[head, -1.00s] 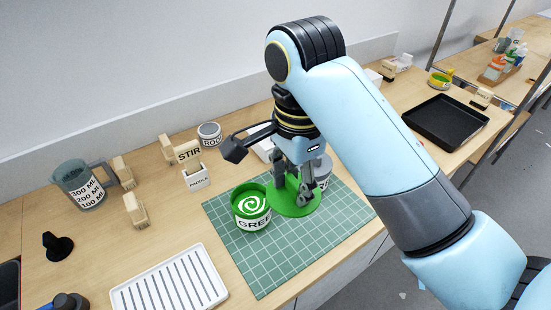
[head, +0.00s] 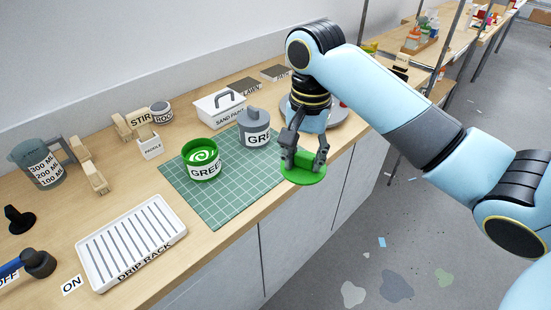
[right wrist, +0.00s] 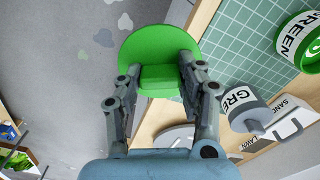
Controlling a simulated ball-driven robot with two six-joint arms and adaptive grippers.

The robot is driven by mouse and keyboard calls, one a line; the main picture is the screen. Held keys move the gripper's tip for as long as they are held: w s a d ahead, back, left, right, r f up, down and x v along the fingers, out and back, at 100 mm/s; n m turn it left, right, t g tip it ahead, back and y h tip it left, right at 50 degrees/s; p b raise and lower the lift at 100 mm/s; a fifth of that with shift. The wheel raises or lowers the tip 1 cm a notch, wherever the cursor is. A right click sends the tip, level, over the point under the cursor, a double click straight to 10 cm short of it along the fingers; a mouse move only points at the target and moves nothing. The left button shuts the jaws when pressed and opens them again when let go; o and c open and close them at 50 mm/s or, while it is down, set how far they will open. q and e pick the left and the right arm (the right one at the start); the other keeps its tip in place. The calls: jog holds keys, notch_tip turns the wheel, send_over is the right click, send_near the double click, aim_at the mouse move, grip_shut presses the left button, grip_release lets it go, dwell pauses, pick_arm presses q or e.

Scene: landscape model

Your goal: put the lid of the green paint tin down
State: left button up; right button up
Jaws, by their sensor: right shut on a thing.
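The green lid (head: 303,176) is a flat green disc with a block-like grip on top. My right gripper (head: 303,157) is shut on that grip and holds the lid near the bench's front edge, right of the mat. In the right wrist view the lid (right wrist: 157,42) shows between the fingers (right wrist: 160,84), with grey floor behind part of it. I cannot tell whether it touches the bench. The open green paint tin (head: 203,165) stands upright on the green cutting mat (head: 225,199), with green paint inside. My left gripper is not in view.
A grey round plate (head: 345,117) lies behind my right gripper. A white drip rack (head: 130,243) lies at the front left. The mat's front part is clear.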

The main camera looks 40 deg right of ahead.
jog(key=shift+w+d+f, duration=0.15)
jog(key=shift+w+d, duration=0.45)
jog(key=shift+d, duration=0.25)
jog(key=w, duration=0.1)
jog(key=w+a+f, duration=0.1)
jog(key=w, duration=0.1)
jog(key=shift+w+a+f, duration=0.1)
jog(key=shift+a+f, duration=0.05)
jog(key=shift+f, duration=0.2)
send_over(259, 179)
notch_tip(259, 179, down, 5)
jog(key=shift+r+b, duration=0.1)
jog(key=shift+b, duration=0.25)
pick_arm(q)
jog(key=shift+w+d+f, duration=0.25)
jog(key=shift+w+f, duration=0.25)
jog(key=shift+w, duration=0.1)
pick_arm(e)
jog(key=shift+f, duration=2.1)
jog(key=o, duration=1)
jog(key=shift+f, duration=0.1)
jog(key=shift+o, duration=0.2)
